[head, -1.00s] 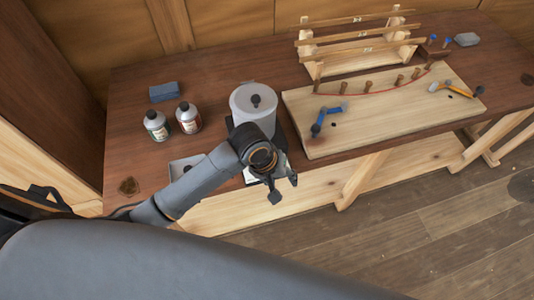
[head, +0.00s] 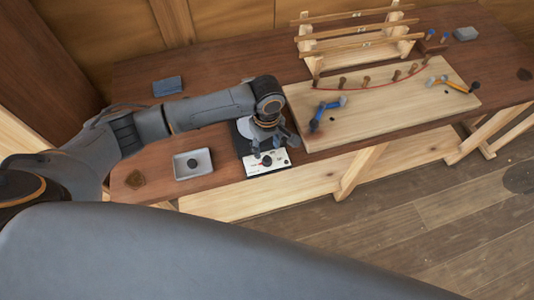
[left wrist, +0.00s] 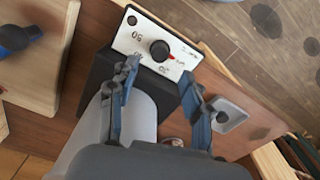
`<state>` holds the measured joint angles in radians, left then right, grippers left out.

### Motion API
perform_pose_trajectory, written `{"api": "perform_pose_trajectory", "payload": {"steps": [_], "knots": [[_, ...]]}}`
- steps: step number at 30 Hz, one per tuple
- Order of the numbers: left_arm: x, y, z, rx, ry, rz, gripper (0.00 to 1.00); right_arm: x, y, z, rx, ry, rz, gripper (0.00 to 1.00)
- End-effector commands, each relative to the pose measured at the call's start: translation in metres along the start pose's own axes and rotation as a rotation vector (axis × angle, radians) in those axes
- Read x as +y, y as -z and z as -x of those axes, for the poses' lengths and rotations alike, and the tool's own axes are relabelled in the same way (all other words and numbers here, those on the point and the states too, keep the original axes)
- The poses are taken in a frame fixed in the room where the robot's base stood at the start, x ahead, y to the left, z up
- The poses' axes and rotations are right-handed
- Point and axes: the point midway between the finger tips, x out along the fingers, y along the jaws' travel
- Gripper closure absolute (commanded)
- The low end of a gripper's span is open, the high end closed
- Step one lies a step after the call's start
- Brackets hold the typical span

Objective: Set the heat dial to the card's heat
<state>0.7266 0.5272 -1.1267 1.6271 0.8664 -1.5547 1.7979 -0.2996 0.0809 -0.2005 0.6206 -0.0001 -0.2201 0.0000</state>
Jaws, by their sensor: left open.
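The heat dial is a black round knob (left wrist: 160,50) on a white panel (left wrist: 136,36) with printed numbers and a small red mark by the knob. In the head view the white panel (head: 277,168) is at the table's front edge, with the dial (head: 267,161) near its middle. My left gripper (head: 269,146) is above the back of the panel. In the left wrist view its two fingers (left wrist: 160,76) are open and empty, apart from the knob, which shows just beyond and between the tips. I cannot make out a card. The right gripper is not in view.
A small grey tray (head: 193,164) is left of the panel. A wooden board (head: 380,115) with pegs and tools lies right. A blue block (head: 167,86) lies at the back.

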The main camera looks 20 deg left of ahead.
Motion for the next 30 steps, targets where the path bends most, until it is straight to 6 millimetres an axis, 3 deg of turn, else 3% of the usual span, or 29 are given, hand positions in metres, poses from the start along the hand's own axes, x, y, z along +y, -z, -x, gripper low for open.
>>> {"api": "perform_pose_trajectory", "payload": {"steps": [3, 9, 22, 30], "knots": [[0.0, -0.001, -0.023, -0.001, 0.003, -0.001, 0.51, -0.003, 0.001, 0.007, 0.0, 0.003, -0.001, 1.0], [0.0, -0.001, -0.052, -0.001, 0.0, -0.002, 0.51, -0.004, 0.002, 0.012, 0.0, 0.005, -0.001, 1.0], [0.0, 0.0, -0.064, 0.001, -0.002, -0.003, 0.51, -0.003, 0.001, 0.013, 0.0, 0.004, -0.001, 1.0], [0.0, 0.0, -0.063, 0.001, -0.002, -0.002, 1.0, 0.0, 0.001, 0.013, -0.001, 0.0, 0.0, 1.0]]}}
